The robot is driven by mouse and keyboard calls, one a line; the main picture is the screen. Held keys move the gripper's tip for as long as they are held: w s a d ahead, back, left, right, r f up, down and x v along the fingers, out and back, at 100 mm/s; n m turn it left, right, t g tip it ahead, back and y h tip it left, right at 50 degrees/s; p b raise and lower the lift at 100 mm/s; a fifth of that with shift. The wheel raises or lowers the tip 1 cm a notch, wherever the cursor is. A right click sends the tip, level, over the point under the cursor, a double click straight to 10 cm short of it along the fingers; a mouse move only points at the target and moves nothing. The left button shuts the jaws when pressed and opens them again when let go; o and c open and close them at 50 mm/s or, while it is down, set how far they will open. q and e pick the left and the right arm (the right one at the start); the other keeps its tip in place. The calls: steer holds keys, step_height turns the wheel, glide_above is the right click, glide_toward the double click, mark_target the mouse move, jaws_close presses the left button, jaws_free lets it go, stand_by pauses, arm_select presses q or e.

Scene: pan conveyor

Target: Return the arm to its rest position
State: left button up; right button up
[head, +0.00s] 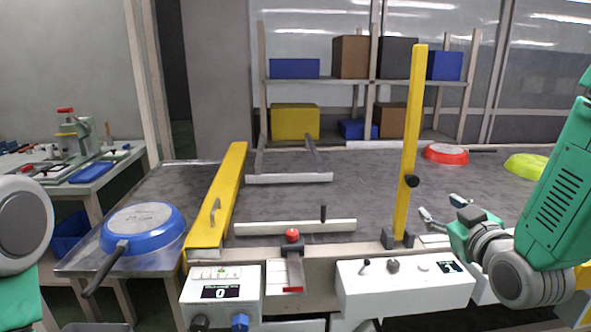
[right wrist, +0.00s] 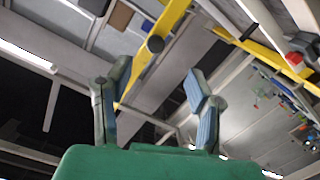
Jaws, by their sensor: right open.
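My right arm, green with grey joints, comes in from the right in the head view. Its gripper (head: 444,215) is above the right front part of the conveyor table, near the foot of the upright yellow bar (head: 412,140). In the right wrist view the two fingers of the gripper (right wrist: 155,100) stand wide apart with nothing between them. Part of my left arm shows at the left edge of the head view, but its gripper is out of the frame.
A blue pan (head: 145,226) lies upside down at left. A red pan (head: 446,153) and a green pan (head: 526,164) lie at right. White control boxes (head: 405,285) line the front. Shelves with boxes (head: 295,121) stand behind.

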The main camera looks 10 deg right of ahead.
steer(key=s+a+f+g, duration=0.2)
steer(key=s+f+g, duration=0.15)
steer(key=f, duration=0.45)
steer(key=s+a+f+m+g, duration=0.15)
steer(key=s+f, duration=0.25)
steer(key=f, duration=0.4)
steer(key=s+a+f+g, duration=0.1)
steer(key=s+f+g, duration=0.25)
steer(key=f, duration=0.45)
steer(key=s+a+f+g, duration=0.1)
steer(key=s+f+g, duration=0.1)
steer(key=s+f, duration=0.2)
steer(key=s+a+f+m+g, duration=0.1)
steer(key=s+f+g, duration=0.2)
steer(key=s, duration=0.7)
steer(key=s+a+f+g+y, duration=0.1)
steer(key=s+f+g, duration=0.2)
steer(key=s+f, duration=0.2)
steer(key=s, duration=0.2)
steer(key=shift+s+a+f, duration=0.35)
steer(key=shift+s+f, duration=0.05)
steer(key=shift+w+m, duration=0.1)
steer(key=shift+m, duration=0.15)
